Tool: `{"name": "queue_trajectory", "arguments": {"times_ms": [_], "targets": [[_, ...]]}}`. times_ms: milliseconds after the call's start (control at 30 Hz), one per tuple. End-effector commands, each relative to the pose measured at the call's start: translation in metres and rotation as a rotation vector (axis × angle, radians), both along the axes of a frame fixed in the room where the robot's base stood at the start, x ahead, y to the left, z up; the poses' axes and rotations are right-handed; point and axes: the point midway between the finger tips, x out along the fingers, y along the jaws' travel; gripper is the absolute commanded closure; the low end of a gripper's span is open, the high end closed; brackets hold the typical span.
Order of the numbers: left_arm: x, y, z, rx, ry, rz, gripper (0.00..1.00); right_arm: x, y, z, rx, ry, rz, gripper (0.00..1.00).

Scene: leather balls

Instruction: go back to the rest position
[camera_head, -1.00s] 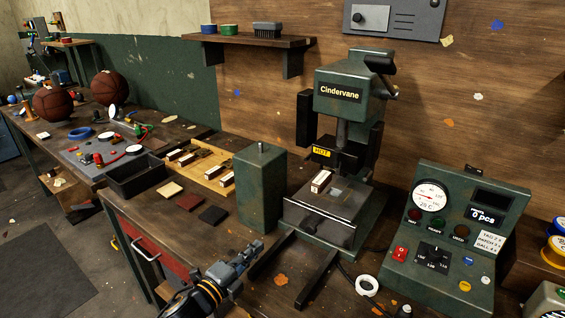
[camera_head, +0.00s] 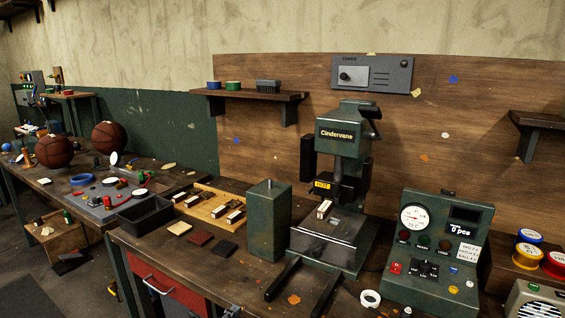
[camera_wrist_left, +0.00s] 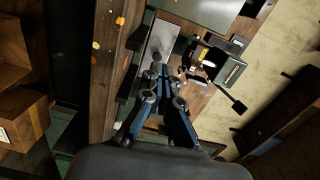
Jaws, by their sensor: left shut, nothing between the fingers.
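My left gripper (camera_wrist_left: 158,72) shows in the wrist view with its dark blue-grey fingers together, shut and empty. In the head view only a small bit of my left gripper (camera_head: 232,312) shows at the bottom edge, in front of the workbench (camera_head: 190,262). The rest of that arm is out of the picture there. My right gripper is in neither view.
A green Cindervane press (camera_head: 343,140) stands on the bench, with a green block (camera_head: 268,222) to its left and a control box (camera_head: 437,253) to its right. A black tray (camera_head: 145,215) and wooden tray (camera_head: 215,205) lie further left. Two basketballs (camera_head: 54,151) sit on the far bench.

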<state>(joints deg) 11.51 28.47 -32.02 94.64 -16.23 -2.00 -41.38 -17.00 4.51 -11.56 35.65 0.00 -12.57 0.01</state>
Motion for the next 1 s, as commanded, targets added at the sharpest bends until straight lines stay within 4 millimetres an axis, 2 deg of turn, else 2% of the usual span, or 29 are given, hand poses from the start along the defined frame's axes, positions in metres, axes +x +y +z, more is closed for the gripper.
{"name": "queue_trajectory", "arguments": {"times_ms": [267, 367, 533, 633, 767, 800, 867, 900, 967, 1000], "targets": [[0.000, 0.020, -0.052, -0.069, 0.137, 0.075, 1.00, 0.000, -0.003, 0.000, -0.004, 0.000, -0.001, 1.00], [-0.003, 0.029, -0.080, -0.102, 0.207, 0.114, 1.00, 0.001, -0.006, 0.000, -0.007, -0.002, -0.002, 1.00], [-0.016, 0.050, -0.140, -0.178, 0.355, 0.204, 1.00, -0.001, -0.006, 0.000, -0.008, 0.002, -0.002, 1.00], [-0.033, 0.066, -0.188, -0.238, 0.473, 0.280, 1.00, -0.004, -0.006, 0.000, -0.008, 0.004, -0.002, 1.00], [-0.077, 0.089, -0.269, -0.337, 0.668, 0.420, 1.00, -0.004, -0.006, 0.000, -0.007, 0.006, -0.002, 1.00], [-0.095, 0.095, -0.293, -0.370, 0.729, 0.469, 1.00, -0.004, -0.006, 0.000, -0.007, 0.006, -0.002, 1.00], [-0.124, 0.104, -0.329, -0.416, 0.819, 0.542, 1.00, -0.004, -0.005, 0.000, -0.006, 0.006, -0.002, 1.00], [-0.145, 0.109, -0.350, -0.446, 0.876, 0.591, 1.00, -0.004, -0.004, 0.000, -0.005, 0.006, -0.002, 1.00], [-0.179, 0.115, -0.382, -0.489, 0.959, 0.666, 1.00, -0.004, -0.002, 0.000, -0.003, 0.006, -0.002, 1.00], [-0.203, 0.118, -0.401, -0.517, 1.013, 0.717, 1.00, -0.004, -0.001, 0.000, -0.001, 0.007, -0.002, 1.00]]}}
